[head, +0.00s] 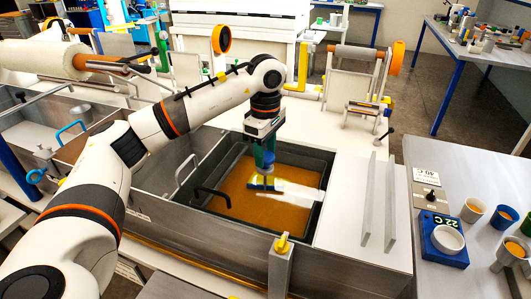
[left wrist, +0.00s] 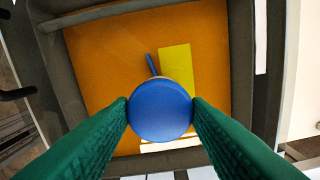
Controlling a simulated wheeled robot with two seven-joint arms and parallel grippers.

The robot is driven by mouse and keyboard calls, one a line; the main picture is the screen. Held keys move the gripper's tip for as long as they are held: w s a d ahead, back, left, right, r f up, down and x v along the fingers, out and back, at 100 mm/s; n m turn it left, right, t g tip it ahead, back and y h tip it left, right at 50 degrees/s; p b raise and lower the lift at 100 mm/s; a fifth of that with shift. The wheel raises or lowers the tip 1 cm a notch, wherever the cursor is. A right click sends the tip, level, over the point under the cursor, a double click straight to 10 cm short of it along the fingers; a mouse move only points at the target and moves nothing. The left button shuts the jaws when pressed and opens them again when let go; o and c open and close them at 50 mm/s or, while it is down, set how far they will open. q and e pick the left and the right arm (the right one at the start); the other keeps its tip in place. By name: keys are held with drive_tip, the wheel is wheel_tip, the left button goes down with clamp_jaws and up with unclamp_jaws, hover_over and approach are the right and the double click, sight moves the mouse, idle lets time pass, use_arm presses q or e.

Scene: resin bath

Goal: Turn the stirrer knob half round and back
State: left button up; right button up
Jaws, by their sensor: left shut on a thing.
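The stirrer knob is a round blue cap (left wrist: 160,110), seen from above in the left wrist view. My left gripper (left wrist: 160,112) has its two green fingers shut on it, one on each side. In the head view the gripper (head: 265,158) points down over the orange resin bath (head: 235,186), with a bit of blue at the fingertips. Below the knob are a thin blue bar (left wrist: 151,64) and a yellow flat piece (left wrist: 175,68). The knob's shaft is hidden under it. My right gripper is not in view.
The bath has dark tank walls (head: 322,222). A black handle (head: 212,193) stands at its left side, and a post with a yellow tap (head: 282,243) in front. Upright plates (head: 391,200) stand to the right. A blue device (head: 444,246) and orange-filled cups (head: 473,210) sit on the right bench.

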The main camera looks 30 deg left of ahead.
sight(265, 155)
use_arm(q)
drive_tip(key=shift+w+r+m, duration=0.1)
drive_tip(key=shift+r+m, duration=0.05)
drive_tip(key=shift+m, duration=0.65)
drive_tip(key=shift+a, duration=0.1)
drive_tip(key=o, duration=1)
drive_tip(key=shift+c, duration=0.2)
drive_tip(key=shift+r+b, duration=0.25)
drive_tip(key=shift+b, duration=0.05)
wheel_tip(265, 155, up, 5)
drive_tip(key=shift+f+b, duration=0.1)
drive_tip(key=shift+b, duration=0.2)
wheel_tip(265, 155, up, 7)
drive_tip(key=p, duration=0.1)
drive_tip(key=shift+f, duration=0.2)
